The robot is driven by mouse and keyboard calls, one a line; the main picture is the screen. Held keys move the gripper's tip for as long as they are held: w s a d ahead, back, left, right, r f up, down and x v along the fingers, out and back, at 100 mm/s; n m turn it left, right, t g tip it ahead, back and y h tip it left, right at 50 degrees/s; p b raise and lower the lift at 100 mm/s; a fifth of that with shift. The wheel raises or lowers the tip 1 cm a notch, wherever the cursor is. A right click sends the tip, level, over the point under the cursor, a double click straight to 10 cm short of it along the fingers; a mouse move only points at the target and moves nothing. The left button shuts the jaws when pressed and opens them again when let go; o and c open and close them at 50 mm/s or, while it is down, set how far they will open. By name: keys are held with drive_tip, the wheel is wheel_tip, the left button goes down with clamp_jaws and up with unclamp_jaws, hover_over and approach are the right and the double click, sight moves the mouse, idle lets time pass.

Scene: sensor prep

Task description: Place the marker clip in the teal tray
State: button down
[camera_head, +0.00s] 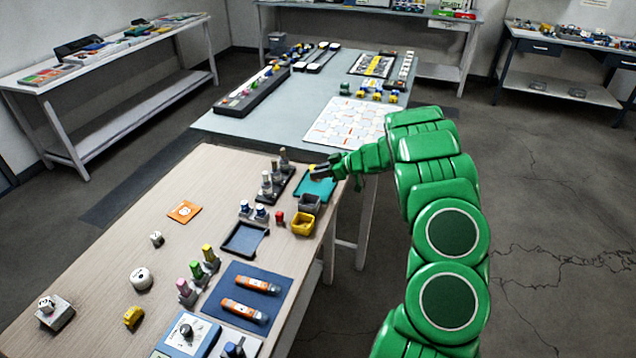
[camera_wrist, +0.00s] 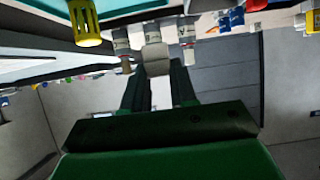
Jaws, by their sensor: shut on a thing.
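The teal tray (camera_head: 316,189) lies near the far right corner of the wooden table, partly hidden by my gripper. My gripper (camera_head: 322,171) is above the tray in the head view. In the wrist view my gripper (camera_wrist: 156,75) has its dark green fingers shut on a small light grey piece (camera_wrist: 154,55), which seems to be the marker clip. Its full shape is hard to make out. A bit of yellow shows beside the fingertips in the head view; I cannot tell whether it belongs to the held piece.
Left of the tray is a dark rack (camera_head: 277,186) with upright grey pegs. A grey bin (camera_head: 309,204) and a yellow bin (camera_head: 303,224) stand just in front of it. A black tray (camera_head: 244,239) and a blue mat (camera_head: 245,297) are nearer.

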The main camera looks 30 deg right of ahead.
hover_over(318, 190)
drive_tip(key=shift+s+a+f, duration=0.1)
drive_tip(key=shift+s+f, duration=0.05)
drive_tip(key=shift+f, duration=0.9)
drive_tip(key=shift+s+f, duration=0.15)
drive_tip(key=shift+f, duration=0.9)
drive_tip(key=shift+f, duration=0.1)
drive_tip(key=shift+w+f, duration=0.15)
drive_tip(key=shift+w, duration=0.05)
drive_tip(key=shift+f, duration=1.6)
drive_tip(key=shift+w+f, duration=0.1)
drive_tip(key=shift+f, duration=0.05)
drive_tip(key=c, duration=0.9)
unclamp_jaws()
